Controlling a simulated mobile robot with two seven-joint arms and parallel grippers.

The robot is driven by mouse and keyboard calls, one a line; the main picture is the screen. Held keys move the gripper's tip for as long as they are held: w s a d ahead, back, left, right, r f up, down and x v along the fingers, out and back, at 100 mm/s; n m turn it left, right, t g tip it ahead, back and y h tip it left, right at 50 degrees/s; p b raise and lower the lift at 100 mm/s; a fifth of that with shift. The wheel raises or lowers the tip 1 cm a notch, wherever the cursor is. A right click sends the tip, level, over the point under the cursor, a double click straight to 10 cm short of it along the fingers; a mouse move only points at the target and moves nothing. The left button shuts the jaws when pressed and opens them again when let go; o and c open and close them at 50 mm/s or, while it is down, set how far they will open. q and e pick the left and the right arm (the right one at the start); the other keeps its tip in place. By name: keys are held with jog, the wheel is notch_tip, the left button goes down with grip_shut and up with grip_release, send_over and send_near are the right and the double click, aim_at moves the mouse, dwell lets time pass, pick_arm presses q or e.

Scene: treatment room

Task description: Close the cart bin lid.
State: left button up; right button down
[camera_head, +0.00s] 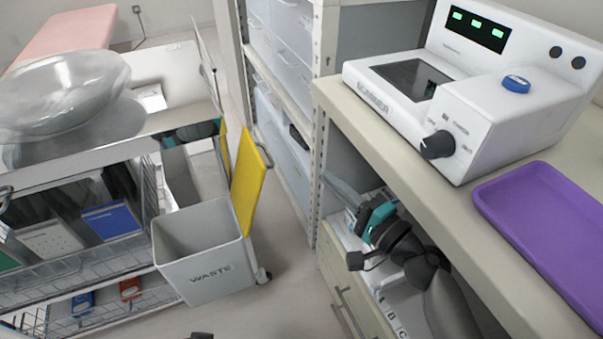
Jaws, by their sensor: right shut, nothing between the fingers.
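The grey bin (196,270) marked WASTE hangs at the right end of the cart, its top open and its inside showing. Its yellow lid (250,181) stands raised and tilted along the bin's right side. My right gripper (341,192) is right of the lid, apart from it, by the open shelf space under the counter. It is shut and empty, and its fingertips are small and partly lost against the shelf. My left gripper does not show. A small dark part at the bottom edge cannot be made out.
The metal cart (105,160) carries a clear domed cover (62,88) and baskets of folders. The counter (385,130) holds a white device (480,95) and a purple tray (550,225), close above my right arm. Grey floor (290,290) lies free between bin and counter.

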aim_at(253, 183)
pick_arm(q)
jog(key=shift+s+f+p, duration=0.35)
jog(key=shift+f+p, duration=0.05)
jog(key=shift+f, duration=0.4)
pick_arm(e)
jog(key=w+a, duration=0.6)
jog(key=a, duration=0.3)
jog(key=shift+w+r, duration=0.35)
jog(key=shift+r, duration=0.05)
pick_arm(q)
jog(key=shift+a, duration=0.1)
pick_arm(e)
jog(key=shift+r, duration=0.1)
